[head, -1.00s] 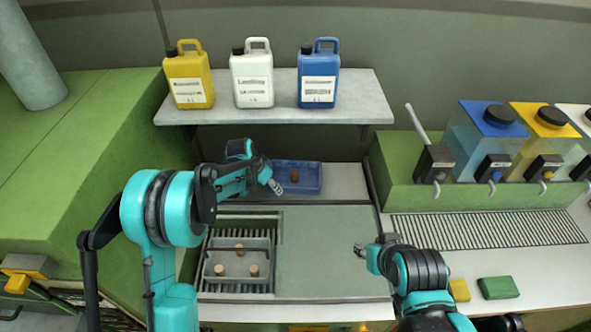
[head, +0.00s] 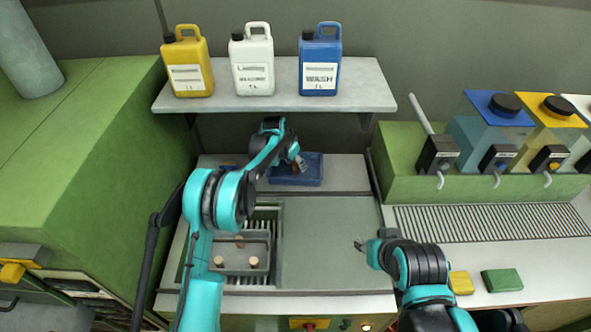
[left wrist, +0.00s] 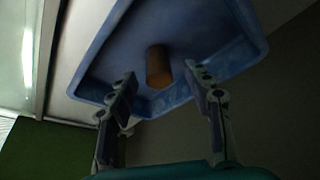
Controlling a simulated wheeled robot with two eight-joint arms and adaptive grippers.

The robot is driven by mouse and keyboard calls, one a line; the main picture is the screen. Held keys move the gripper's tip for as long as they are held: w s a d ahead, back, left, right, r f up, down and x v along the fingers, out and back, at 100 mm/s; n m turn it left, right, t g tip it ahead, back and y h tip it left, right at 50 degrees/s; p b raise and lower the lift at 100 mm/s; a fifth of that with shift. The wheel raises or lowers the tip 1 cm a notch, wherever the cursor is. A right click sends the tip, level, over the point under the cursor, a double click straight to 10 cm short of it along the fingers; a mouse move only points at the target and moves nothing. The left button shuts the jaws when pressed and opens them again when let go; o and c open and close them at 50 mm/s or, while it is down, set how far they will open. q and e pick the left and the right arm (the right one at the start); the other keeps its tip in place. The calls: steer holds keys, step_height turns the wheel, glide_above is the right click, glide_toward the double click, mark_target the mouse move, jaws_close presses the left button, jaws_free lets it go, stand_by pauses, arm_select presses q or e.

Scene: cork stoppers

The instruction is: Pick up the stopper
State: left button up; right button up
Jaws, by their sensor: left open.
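A brown cork stopper (left wrist: 158,66) lies in the blue tray (left wrist: 245,52) in the left wrist view. In the head view the tray (head: 312,180) sits on the back ledge, and the gripper mostly covers the stopper there. My left gripper (head: 299,164) is over the tray. In the left wrist view its two fingers (left wrist: 166,98) are spread apart, with the stopper showing between and beyond their tips, not gripped. My right gripper (head: 364,247) is over the front right of the grey-green counter panel, away from the tray; its fingers are too small to read.
Several pale stoppers (head: 253,262) stand in a grey basket (head: 232,270) in the sink. Yellow, white and blue jugs (head: 320,60) stand on a shelf (head: 370,92) above the tray. Dispensers (head: 500,130) stand at right. The counter panel (head: 325,240) is bare.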

arm_select(q)
steer(key=shift+w+d+f, duration=0.1)
steer(key=shift+w+f, duration=0.05)
steer(key=shift+f, duration=0.3)
steer(key=c, duration=0.8)
steer(key=shift+c, duration=0.2)
steer(key=shift+r, duration=0.2)
